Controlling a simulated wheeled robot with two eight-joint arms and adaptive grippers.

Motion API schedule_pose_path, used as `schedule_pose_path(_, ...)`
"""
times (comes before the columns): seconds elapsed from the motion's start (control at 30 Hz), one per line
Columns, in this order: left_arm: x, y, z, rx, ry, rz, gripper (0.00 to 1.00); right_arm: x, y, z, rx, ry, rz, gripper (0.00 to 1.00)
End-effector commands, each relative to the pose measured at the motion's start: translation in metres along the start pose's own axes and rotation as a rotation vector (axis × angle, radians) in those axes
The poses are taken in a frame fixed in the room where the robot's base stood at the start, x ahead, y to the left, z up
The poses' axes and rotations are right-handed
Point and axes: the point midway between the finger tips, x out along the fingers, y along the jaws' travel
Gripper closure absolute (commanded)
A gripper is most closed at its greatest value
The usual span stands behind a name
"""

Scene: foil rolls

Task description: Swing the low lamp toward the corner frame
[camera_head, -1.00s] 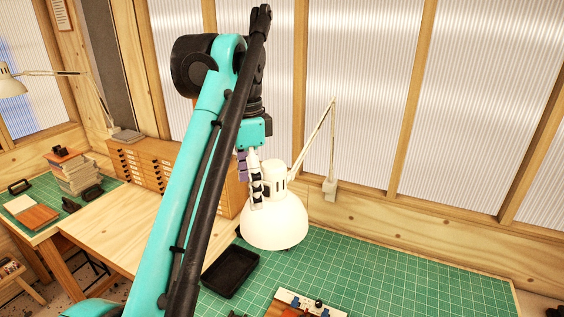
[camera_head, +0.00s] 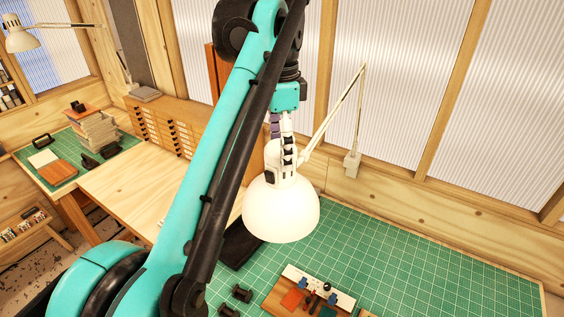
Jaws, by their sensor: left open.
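The low lamp has a white dome shade (camera_head: 281,212) and hangs over the green mat from a thin jointed arm (camera_head: 338,112). The lamp arm rises from a small clamp base (camera_head: 352,163) at the wall ledge. My left gripper (camera_head: 284,155) points down at the neck of the shade. Its pale and dark fingers are open beside the neck, and I cannot tell whether they touch it. My teal arm crosses the middle of the view. I cannot tell which timber part is the corner frame. My right gripper is not in view.
A green cutting mat (camera_head: 420,270) covers the near bench; its right side is clear. A wooden board with tools (camera_head: 308,292) lies below the lamp. A second lamp (camera_head: 22,38), a book stack (camera_head: 97,130) and a drawer cabinet (camera_head: 165,128) stand left.

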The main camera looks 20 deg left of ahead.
Motion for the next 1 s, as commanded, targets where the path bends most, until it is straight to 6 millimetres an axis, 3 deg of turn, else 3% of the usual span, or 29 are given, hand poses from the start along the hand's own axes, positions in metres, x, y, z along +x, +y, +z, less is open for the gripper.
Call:
schedule_pose_path(0.3, 0.041, 0.0, 0.0, 0.0, 0.0, 0.0, 0.2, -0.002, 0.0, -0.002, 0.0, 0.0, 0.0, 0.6)
schedule_pose_path(0.63, 0.046, 0.0, 0.0, 0.0, 0.0, 0.0, 0.2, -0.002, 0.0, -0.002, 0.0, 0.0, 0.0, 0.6)
schedule_pose_path(0.67, 0.046, 0.0, 0.0, 0.0, 0.0, 0.0, 0.25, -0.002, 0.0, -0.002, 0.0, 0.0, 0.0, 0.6)
schedule_pose_path(0.9, 0.045, 0.0, 0.0, 0.0, 0.0, 0.0, 0.88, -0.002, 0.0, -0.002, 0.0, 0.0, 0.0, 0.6)
schedule_pose_path(1.0, 0.045, 0.001, 0.0, -0.001, 0.0, 0.0, 0.93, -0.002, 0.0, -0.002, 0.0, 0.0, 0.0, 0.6)
